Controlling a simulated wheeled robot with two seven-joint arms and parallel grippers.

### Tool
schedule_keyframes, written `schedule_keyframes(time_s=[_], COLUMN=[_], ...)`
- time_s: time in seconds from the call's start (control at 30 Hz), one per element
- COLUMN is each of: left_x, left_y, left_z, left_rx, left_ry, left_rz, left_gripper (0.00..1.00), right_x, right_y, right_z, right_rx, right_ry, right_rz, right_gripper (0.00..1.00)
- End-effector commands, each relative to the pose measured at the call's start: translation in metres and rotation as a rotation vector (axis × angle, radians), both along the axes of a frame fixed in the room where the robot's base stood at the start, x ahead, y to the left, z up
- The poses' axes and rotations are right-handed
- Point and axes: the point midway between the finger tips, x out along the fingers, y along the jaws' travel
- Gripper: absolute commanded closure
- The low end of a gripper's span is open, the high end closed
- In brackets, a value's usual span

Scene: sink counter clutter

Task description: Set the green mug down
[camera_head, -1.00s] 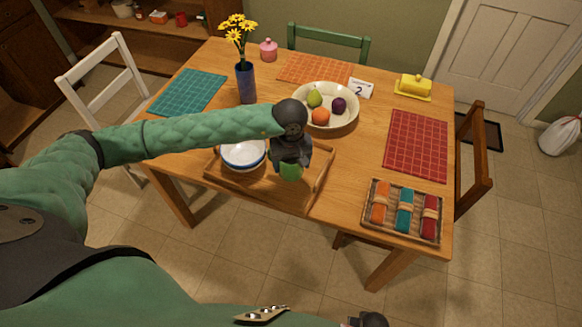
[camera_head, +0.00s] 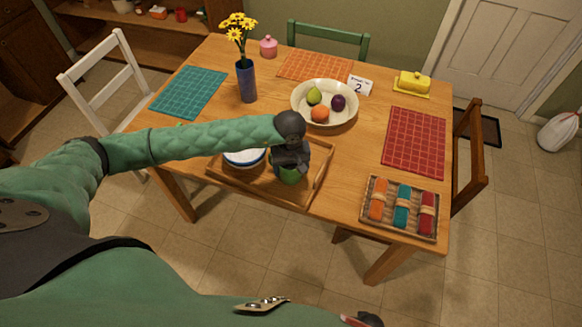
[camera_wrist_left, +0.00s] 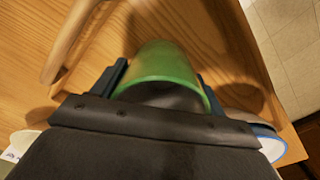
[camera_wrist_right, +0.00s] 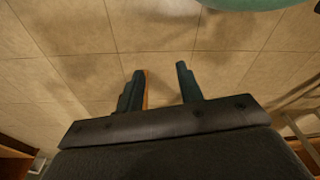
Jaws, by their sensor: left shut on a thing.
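The green mug (camera_head: 288,176) is under my left gripper (camera_head: 286,168), over the wooden tray (camera_head: 240,184) at the table's front edge. In the left wrist view the mug (camera_wrist_left: 162,68) sits between the two fingers of the left gripper (camera_wrist_left: 160,85), which is shut on it. The gripper hides most of the mug in the head view, and I cannot tell whether its base touches the tray. White bowls with a blue rim (camera_head: 245,158) stand left of the mug in the tray, partly behind my arm. My right gripper (camera_wrist_right: 160,85) is open and empty above the floor.
A cream fruit bowl (camera_head: 350,116) stands behind the tray. A blue vase with yellow flowers (camera_head: 246,82) is at the back left. A basket of rolled napkins (camera_head: 400,230) is at the front right. The red placemat (camera_head: 414,143) is bare.

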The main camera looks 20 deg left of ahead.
Motion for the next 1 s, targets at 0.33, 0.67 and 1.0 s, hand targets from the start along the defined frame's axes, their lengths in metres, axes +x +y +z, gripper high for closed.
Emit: schedule_keyframes(time_s=[0.33, 0.67, 1.0], left_x=[0.0, 0.0, 0.001], left_y=[0.0, 0.0, 0.0], left_z=[-0.002, -0.001, 0.006], left_rx=[0.0, 0.0, 0.0], left_ry=[0.0, 0.0, -0.001], left_rz=[0.0, 0.0, 0.0], left_gripper=[0.1, 0.06, 0.06], right_x=[0.0, -0.002, 0.0], right_y=[0.002, 0.001, -0.002], right_z=[0.007, 0.006, -0.008], right_rx=[0.002, 0.001, -0.004], right_ry=[0.005, 0.007, 0.008], right_rz=[-0.001, -0.002, 0.0], right_gripper=[0.64, 0.64, 0.64])
